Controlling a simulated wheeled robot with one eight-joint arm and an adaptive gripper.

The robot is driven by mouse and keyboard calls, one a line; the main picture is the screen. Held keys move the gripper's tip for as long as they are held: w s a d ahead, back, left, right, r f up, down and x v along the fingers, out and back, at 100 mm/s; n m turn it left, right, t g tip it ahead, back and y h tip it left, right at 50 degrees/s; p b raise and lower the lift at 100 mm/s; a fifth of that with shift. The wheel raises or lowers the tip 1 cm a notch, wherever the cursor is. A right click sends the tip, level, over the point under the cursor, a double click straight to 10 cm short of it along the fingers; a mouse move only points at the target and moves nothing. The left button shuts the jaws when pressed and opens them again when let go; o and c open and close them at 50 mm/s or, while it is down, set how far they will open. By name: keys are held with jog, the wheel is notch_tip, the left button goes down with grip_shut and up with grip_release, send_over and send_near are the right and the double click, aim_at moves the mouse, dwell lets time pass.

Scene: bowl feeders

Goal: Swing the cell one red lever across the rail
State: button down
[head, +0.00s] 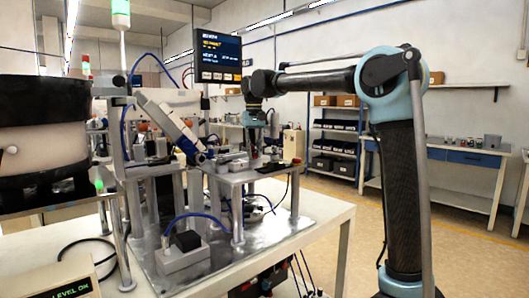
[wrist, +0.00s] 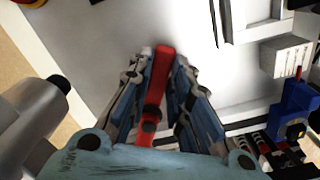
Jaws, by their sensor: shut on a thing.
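A red lever (wrist: 161,82) runs lengthwise between the fingers of my gripper (wrist: 163,66) in the wrist view. The fingers lie close along both of its sides, and my gripper is shut on it. The lever's far end shows at the fingertips, and a dark round pin crosses its lower part. In the head view my gripper (head: 254,142) points down over the small raised platform of the machine cell. The lever is too small and covered there to make out clearly. I cannot tell which part is the rail.
A diagonal cylinder (head: 170,124) stands left of my gripper, and a screen (head: 218,56) rises behind. In the wrist view a blue block (wrist: 292,112) with a small red part sits at the right.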

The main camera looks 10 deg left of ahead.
jog(key=shift+w, duration=0.2)
dwell(0.4)
jog(key=c, duration=1.5)
grip_release()
notch_tip(320, 180, up, 12)
jog(key=shift+d+f, duration=0.1)
